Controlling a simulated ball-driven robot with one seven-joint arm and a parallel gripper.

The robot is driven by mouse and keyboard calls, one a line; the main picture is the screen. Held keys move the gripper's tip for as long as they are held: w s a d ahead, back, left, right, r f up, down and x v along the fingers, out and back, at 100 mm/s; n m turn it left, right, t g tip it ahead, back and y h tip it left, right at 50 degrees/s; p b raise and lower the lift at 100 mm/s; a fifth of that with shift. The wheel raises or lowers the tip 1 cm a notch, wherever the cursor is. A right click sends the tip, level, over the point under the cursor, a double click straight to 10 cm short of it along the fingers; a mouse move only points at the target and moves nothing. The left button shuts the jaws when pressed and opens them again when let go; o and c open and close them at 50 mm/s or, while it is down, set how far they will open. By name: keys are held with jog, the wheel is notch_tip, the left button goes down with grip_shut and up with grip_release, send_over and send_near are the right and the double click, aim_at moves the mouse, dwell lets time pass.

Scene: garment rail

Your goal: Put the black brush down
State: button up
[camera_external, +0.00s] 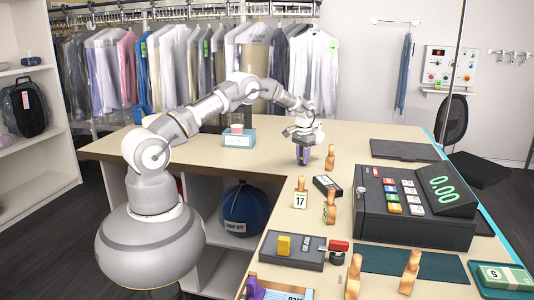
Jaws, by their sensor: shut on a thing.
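My gripper (303,143) points down over the far part of the counter, left of a wooden-looking tag stand (330,158). It is shut on a small purple and dark item (303,155). The item is upright, its lower end close to the counter top; I cannot tell whether it touches. The item is too small and partly covered by the gripper for me to tell if it is the black brush. A small black object with a pale top (326,185) lies on the counter nearer the front.
The counter (380,145) has bare room around the gripper. A black cash register (415,205) stands at the right, with a dark flat pad (405,150) behind it. A blue box (239,139) is to the left. Tag stands (300,196) and a grey device (293,250) are nearer.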

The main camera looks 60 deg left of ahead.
jog(key=shift+f, duration=0.1)
jog(key=o, duration=1)
jog(key=shift+o, duration=0.2)
